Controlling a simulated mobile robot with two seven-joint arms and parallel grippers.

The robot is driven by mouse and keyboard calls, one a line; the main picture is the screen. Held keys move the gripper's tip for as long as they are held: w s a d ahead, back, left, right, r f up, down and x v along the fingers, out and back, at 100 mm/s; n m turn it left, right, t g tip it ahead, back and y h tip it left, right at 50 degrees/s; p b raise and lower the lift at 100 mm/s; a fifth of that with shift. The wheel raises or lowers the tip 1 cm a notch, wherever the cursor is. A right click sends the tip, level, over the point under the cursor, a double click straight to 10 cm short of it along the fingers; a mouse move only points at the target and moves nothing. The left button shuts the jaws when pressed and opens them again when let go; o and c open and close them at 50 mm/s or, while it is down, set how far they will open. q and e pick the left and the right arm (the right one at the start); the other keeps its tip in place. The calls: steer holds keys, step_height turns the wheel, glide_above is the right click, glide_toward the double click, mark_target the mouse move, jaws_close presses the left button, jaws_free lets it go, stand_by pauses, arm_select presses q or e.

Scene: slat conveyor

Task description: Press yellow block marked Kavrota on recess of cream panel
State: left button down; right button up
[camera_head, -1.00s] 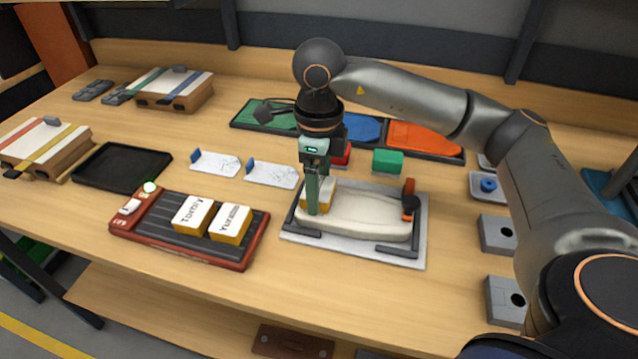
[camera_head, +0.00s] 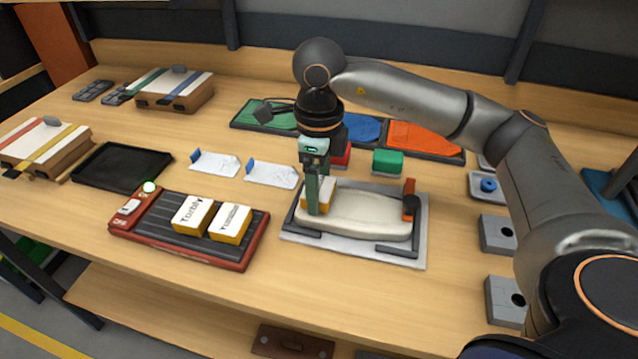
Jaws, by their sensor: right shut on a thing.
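The cream panel (camera_head: 365,215) lies in a grey fixture (camera_head: 408,258) at the middle of the bench. A yellow block with a white top (camera_head: 325,193) is at the panel's left end, in my right gripper (camera_head: 313,208). The gripper points straight down and is shut on this block; its fingers hide much of it and any marking. The recess is hidden under the block and fingers. I cannot tell whether the block is seated. Two more yellow blocks, a left one (camera_head: 191,215) and a right one (camera_head: 230,223), stand on the slat conveyor (camera_head: 168,238). My left gripper is not in view.
An empty black tray (camera_head: 122,167) lies at left. Bare bench lies in front of the fixture.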

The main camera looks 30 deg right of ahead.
steer(key=shift+r+p, duration=2.9)
steer(key=shift+r, duration=1.1)
